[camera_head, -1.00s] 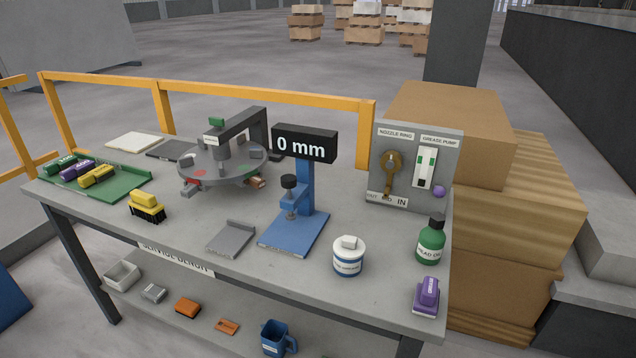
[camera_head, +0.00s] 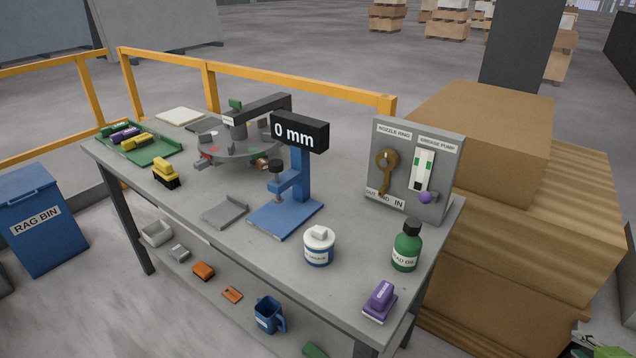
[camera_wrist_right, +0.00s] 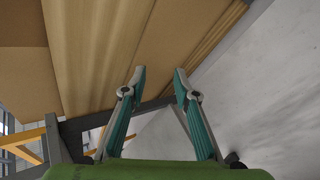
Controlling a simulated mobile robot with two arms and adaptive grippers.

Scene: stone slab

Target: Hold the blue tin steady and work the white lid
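The blue tin (camera_head: 319,257) stands upright near the front edge of the bench. It is blue with a white label band. The white lid (camera_head: 312,242) with its block-shaped knob sits on top of it. My right gripper (camera_wrist_right: 159,76) is open and empty in the right wrist view, its two teal fingers apart. It points at the cardboard boxes and floor, and the tin is not in that view. Part of my right arm or gripper shows at the bottom right corner of the head view, well apart from the tin. My left gripper is not in view.
A panel with levers (camera_head: 411,167) stands at the back right, before stacked boxes (camera_head: 490,140). Bare bench surrounds the tin.

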